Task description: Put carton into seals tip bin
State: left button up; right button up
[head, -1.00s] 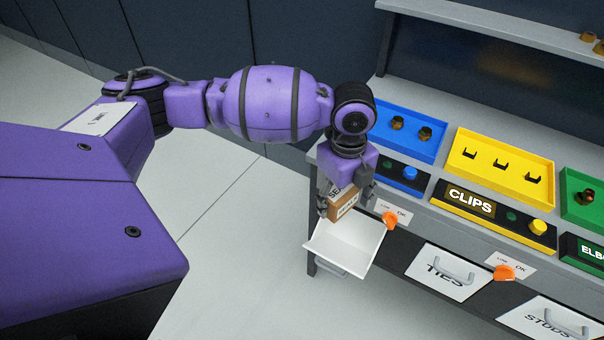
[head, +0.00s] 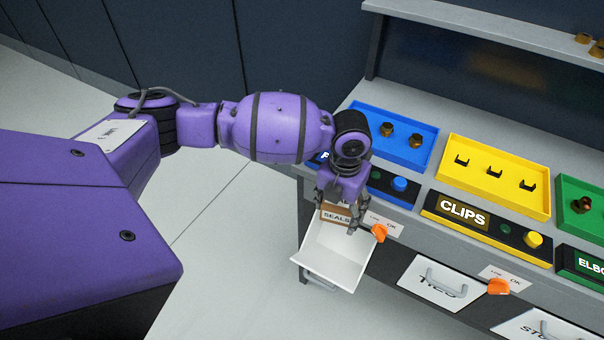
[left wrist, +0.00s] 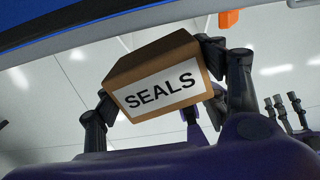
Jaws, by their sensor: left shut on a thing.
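A small brown carton with a white SEALS label (head: 336,216) is in my left gripper (head: 342,210). In the left wrist view the carton (left wrist: 158,80) sits between the two dark fingers, which press on its sides. The white tip bin (head: 332,252) is tilted out from the bench front at its left end. In the head view the carton is over the bin's back part; whether it touches the bin I cannot tell. The bin's own label is not readable.
An orange latch (head: 379,232) is beside the tip bin. Further right are a closed ties bin (head: 440,283) and another orange latch (head: 498,287). Above stand a blue tray (head: 395,138), a yellow tray (head: 493,175) and a green tray (head: 580,207). The floor at left is clear.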

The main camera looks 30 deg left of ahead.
aim_at(337, 216)
pick_arm(q)
notch_tip(337, 216, down, 3)
jog(key=shift+r+b, duration=0.1)
jog(key=shift+b, duration=0.4)
jog(key=shift+f, duration=0.35)
jog(key=shift+w+f, duration=0.1)
pick_arm(e)
jog(key=shift+w+d+f, duration=0.35)
jog(key=shift+d+f, duration=0.05)
jog(key=shift+d, duration=0.05)
pick_arm(q)
jog(key=o, duration=1)
jog(key=shift+o, duration=1.7)
pick_arm(e)
jog(key=shift+s+a+f, duration=0.15)
jog(key=shift+s, duration=0.1)
